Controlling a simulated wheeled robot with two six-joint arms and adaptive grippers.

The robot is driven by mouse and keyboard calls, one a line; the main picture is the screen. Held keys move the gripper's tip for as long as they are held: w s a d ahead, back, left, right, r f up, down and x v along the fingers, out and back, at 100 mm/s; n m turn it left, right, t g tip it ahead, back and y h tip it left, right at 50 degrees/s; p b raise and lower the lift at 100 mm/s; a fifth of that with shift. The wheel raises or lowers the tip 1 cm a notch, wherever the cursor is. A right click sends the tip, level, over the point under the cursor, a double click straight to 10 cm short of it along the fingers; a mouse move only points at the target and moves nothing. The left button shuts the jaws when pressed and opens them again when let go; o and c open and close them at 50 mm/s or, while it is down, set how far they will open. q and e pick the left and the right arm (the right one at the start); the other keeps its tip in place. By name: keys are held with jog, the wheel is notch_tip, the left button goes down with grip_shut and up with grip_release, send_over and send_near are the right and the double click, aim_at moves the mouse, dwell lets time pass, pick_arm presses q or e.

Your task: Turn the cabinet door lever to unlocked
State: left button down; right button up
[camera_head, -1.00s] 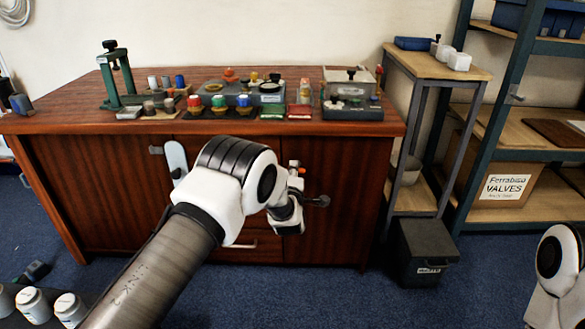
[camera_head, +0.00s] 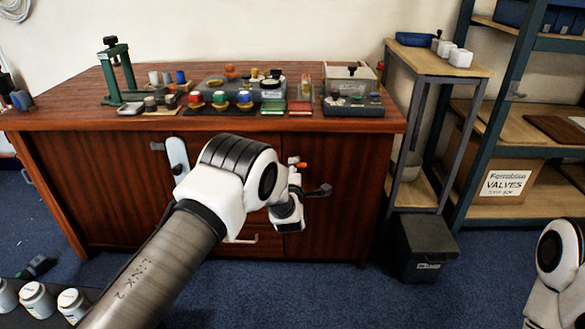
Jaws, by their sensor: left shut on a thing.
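The right cabinet door lever (camera_head: 320,191) is a dark bar that sticks out to the right from behind my left wrist, its end angled slightly up. A small orange-red piece (camera_head: 301,165) shows just above the wrist. My left gripper (camera_head: 298,192) is at the lever and shut on it; its fingertips are mostly hidden by my own wrist. The lever's pivot is also hidden. A second lever (camera_head: 157,146) with a pale plate (camera_head: 177,158) is on the left door. My right gripper is out of view.
The wooden cabinet (camera_head: 345,165) carries several jars, blocks and fixtures on top. A grey bin (camera_head: 424,250) stands on the carpet to the right, by a narrow stand (camera_head: 440,65) and a shelf with a labelled box (camera_head: 508,182). White jars (camera_head: 36,300) are at lower left.

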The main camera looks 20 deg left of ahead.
pick_arm(q)
jog(key=c, duration=1.2)
grip_release()
jog(key=shift+o, duration=0.2)
jog(key=v, duration=1.2)
